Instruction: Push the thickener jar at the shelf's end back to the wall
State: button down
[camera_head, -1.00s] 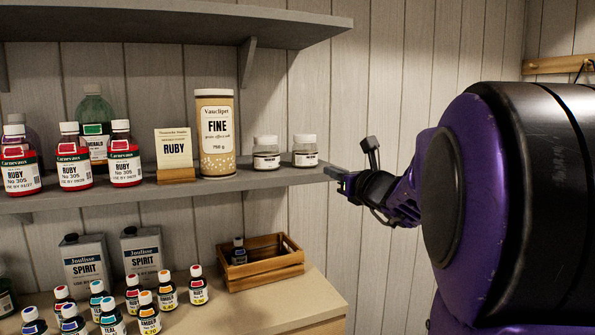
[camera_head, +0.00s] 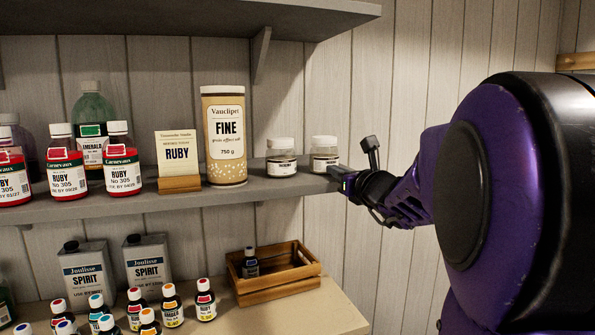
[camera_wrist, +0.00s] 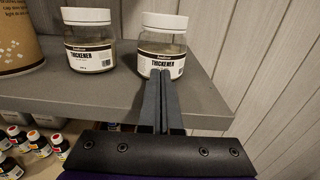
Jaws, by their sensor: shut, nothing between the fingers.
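The thickener jar at the shelf's end (camera_head: 324,155) is clear glass with a white lid and stands upright near the shelf's right edge. In the wrist view it is the right jar (camera_wrist: 162,46), labelled THICKENER. A second thickener jar (camera_head: 281,158) stands to its left with a gap between; it also shows in the wrist view (camera_wrist: 90,42). My gripper (camera_head: 338,174) is at the shelf's front right corner. In the wrist view its fingers (camera_wrist: 164,73) are shut and empty, with the tips in front of the jar's lower part; whether they touch it I cannot tell.
The shelf (camera_head: 240,190) also holds a tall FINE tub (camera_head: 224,140), a RUBY card (camera_head: 178,155) on a wooden stand and several red bottles. An upper shelf (camera_head: 180,22) hangs above. A wooden crate (camera_head: 285,290) stands below. Right of the shelf end is bare panelled wall.

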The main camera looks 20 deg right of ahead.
aim_at(329, 175)
jog(key=w+b, duration=0.1)
jog(key=w, duration=0.2)
jog(key=shift+w+a, duration=0.1)
jog(key=shift+w, duration=0.2)
jog(key=shift+s, duration=0.1)
